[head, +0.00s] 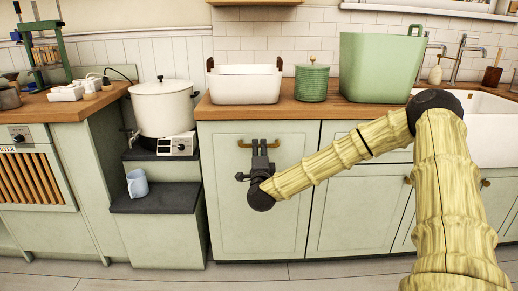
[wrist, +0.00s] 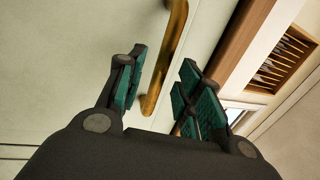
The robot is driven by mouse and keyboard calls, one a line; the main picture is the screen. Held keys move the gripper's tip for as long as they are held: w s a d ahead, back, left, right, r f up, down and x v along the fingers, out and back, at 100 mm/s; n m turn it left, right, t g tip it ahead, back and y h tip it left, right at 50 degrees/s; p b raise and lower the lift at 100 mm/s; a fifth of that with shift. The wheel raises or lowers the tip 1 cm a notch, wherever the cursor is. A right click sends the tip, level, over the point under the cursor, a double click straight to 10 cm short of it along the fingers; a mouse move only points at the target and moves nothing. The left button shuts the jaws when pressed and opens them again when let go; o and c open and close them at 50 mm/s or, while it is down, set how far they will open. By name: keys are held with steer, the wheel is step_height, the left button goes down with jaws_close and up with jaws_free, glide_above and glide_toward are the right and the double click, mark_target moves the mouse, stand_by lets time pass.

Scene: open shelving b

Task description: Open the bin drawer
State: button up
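The bin drawer is most likely the pale green front (head: 232,205) under the wooden counter, left of centre in the head view, and it is closed. Its brass bar handle (head: 275,143) is near the top edge; my gripper hides the middle. My gripper (head: 259,147) is in front of the handle. In the wrist view, the handle (wrist: 173,45) runs up from between the two fingers. My gripper (wrist: 161,85) is open there, with green pads apart on either side of the handle; no contact shows.
A white bin (head: 245,84), green canister (head: 312,83) and large green tub (head: 378,68) stand on the counter (head: 290,110). To the left, a large white pot (head: 162,106) and a blue mug (head: 137,183) rest on stepped shelves. The floor before the drawer is clear.

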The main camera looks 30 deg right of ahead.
steer(key=shift+x, duration=1.4)
jaws_close()
